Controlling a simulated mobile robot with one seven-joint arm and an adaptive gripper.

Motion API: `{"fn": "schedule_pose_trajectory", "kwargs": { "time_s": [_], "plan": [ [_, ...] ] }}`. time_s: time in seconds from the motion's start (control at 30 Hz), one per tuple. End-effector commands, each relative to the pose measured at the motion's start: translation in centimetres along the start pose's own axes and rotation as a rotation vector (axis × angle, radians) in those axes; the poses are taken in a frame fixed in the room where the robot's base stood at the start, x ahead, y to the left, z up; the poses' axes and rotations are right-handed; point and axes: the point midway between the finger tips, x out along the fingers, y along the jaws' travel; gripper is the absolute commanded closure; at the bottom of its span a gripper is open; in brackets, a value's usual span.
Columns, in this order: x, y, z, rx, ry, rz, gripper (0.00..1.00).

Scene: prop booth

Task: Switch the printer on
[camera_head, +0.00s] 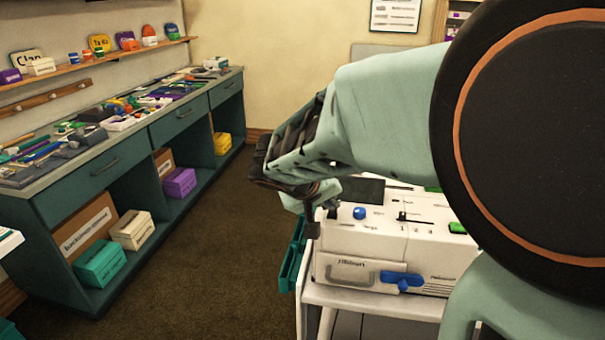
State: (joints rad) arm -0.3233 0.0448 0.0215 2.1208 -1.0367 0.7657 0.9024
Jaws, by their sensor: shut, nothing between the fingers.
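The white printer (345,240) stands on a pale stand at the lower right. Its sloped top panel carries a round blue knob (360,213), a black slider (403,216) beside small marks, a green button (458,228) at the right and a dark screen (361,190). A blue lever (402,281) sits on its front. My gripper (312,229) is shut and empty, pointing down at the printer's left edge, left of the blue knob. I cannot tell whether it touches the printer. My arm hides the printer's back and part of its right side.
A grey pale-topped stand (375,304) carries the printer, with a teal bin (290,262) at its left side. A long teal workbench (100,165) covered in small items runs along the left wall. The brown carpet (215,250) between them is clear.

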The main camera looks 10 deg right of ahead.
Motion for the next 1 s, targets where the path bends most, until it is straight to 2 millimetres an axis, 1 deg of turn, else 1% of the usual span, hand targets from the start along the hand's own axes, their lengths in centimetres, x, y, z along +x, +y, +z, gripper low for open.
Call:
{"fn": "schedule_pose_trajectory", "kwargs": {
  "time_s": [0.5, 1.0],
  "plan": [
    [0.74, -0.54, 0.53, 0.001, 0.0, -0.001, 1.0],
    [0.52, -0.26, 0.49, 0.0, -0.004, 0.0, 1.0]
  ]
}}
